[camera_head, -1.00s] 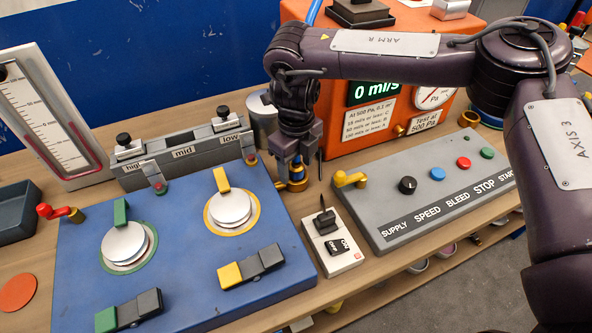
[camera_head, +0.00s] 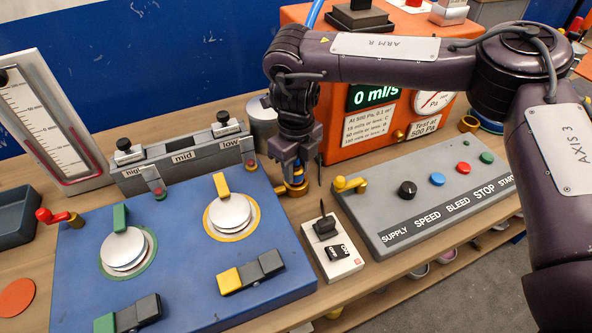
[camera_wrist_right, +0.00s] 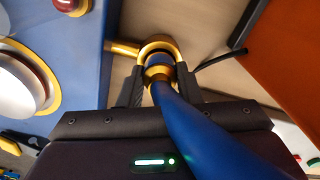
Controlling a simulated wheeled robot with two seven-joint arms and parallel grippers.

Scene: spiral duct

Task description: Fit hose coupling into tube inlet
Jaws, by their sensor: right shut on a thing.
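My right gripper (camera_head: 293,180) points down beside the right edge of the blue duct box (camera_head: 190,272). In the right wrist view its two dark fingers (camera_wrist_right: 159,88) are shut on the gold hose coupling (camera_wrist_right: 158,73) at the end of a thick blue hose (camera_wrist_right: 190,122). The tube inlet is a gold ring (camera_wrist_right: 156,42) on a short gold pipe from the blue box, and in the head view it shows below my fingertips (camera_head: 298,191). The coupling lines up with the ring's mouth; I cannot tell how deep it sits. My left gripper is out of view.
The orange tester (camera_head: 380,150) stands behind. A thin black cable (camera_wrist_right: 222,59) runs near the inlet.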

